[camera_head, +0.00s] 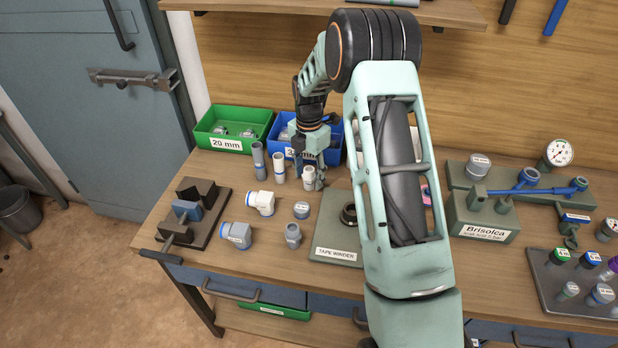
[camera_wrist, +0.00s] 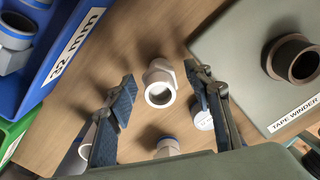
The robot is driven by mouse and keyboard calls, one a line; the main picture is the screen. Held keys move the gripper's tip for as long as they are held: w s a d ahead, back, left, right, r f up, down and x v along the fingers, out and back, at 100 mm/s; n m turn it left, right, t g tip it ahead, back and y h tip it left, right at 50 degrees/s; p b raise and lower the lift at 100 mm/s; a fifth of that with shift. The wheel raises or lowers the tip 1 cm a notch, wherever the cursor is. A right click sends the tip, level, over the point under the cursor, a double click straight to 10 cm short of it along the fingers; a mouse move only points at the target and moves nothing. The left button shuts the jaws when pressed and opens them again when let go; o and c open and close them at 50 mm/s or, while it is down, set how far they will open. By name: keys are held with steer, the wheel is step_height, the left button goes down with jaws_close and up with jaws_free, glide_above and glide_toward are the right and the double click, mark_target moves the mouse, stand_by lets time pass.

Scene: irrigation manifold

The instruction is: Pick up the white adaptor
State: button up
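A white adaptor (camera_head: 309,175) stands on the workbench just in front of the blue bin. In the wrist view the white adaptor (camera_wrist: 158,78) shows its round open mouth between the two fingers. My gripper (camera_head: 311,182) is over it, pointing down, and partly covers it in the head view. In the wrist view my gripper (camera_wrist: 160,88) is open, with a gap on each side of the adaptor. Whether the fingertips reach down beside it is hard to tell.
Grey pipe pieces (camera_head: 258,160), another white fitting (camera_head: 280,167), a white elbow (camera_head: 262,202) and a grey cap (camera_head: 301,210) stand close by. The blue bin (camera_wrist: 62,60) and the tape winder plate (camera_wrist: 225,50) flank the spot. A green bin (camera_head: 232,128) is at the back left.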

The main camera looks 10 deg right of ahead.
steer(key=c, duration=1.1)
steer(key=shift+r, duration=0.1)
